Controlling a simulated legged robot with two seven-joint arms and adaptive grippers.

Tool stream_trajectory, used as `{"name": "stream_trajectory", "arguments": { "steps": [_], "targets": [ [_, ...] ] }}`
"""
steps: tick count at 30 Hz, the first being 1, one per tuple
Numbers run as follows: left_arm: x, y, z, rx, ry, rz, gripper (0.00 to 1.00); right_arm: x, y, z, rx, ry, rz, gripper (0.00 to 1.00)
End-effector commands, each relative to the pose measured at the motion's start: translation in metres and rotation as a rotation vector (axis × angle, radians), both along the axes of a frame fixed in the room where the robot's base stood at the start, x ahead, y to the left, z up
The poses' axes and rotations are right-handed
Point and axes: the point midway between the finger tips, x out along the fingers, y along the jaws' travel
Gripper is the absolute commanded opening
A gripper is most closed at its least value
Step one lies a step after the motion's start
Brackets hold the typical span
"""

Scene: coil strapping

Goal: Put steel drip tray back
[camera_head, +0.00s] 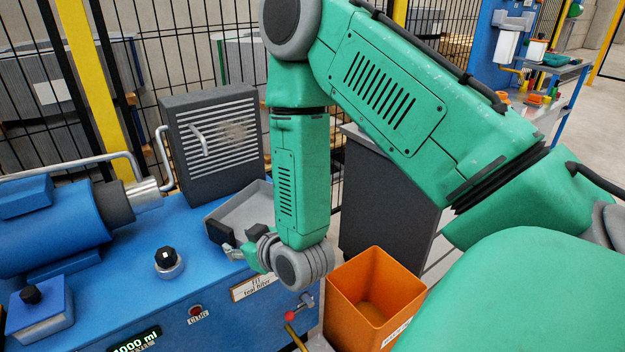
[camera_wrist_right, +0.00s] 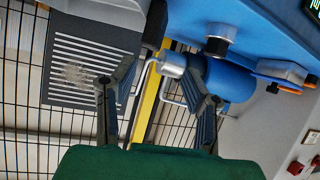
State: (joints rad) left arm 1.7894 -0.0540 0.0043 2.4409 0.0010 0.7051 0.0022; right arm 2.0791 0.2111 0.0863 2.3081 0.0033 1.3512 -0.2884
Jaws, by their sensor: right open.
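The steel drip tray (camera_head: 246,212) is a shallow grey tray on the blue machine top, in front of the grey louvred box. My right gripper (camera_head: 234,246) is at the tray's near side, close to its front edge. In the head view my arm and wrist cover the tray's right end. In the right wrist view the two dark fingers (camera_wrist_right: 162,92) of the right gripper stand apart with nothing between them. I cannot tell whether a finger touches the tray. My left gripper is not in view.
The louvred box (camera_head: 212,140) stands behind the tray. A blue motor-like unit (camera_head: 60,225) with a pipe and a black knob (camera_head: 168,259) are to the left. An orange bin (camera_head: 370,297) stands at the right below the machine's edge. A black mesh fence closes the back.

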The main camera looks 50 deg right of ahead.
Motion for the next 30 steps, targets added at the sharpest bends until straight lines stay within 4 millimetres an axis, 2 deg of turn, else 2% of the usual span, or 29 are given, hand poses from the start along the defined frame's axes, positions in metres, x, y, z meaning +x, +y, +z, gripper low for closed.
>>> {"name": "stream_trajectory", "arguments": {
  "steps": [2, 5, 6, 9, 12, 15, 19, 30],
  "targets": [
    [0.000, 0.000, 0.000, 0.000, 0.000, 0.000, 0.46, -0.026, 0.008, -0.033, 0.015, 0.124, 0.023, 0.41],
    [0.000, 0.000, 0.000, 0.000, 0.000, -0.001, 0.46, -0.081, 0.020, -0.087, 0.043, 0.361, 0.051, 0.41],
    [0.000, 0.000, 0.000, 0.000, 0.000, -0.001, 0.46, -0.108, 0.023, -0.107, 0.052, 0.466, 0.056, 0.41],
    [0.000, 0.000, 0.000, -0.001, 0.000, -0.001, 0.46, -0.177, 0.029, -0.144, 0.061, 0.711, 0.053, 0.41],
    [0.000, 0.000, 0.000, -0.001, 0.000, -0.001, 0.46, -0.235, 0.029, -0.163, 0.060, 0.906, 0.036, 0.41],
    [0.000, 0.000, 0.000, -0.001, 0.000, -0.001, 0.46, -0.271, 0.028, -0.170, 0.051, 1.025, 0.018, 0.41],
    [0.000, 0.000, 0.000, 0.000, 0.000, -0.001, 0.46, -0.285, 0.026, -0.172, 0.049, 1.074, 0.007, 0.41],
    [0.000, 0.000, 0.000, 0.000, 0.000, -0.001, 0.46, -0.284, 0.025, -0.172, 0.052, 1.070, 0.010, 0.41]
  ]
}}
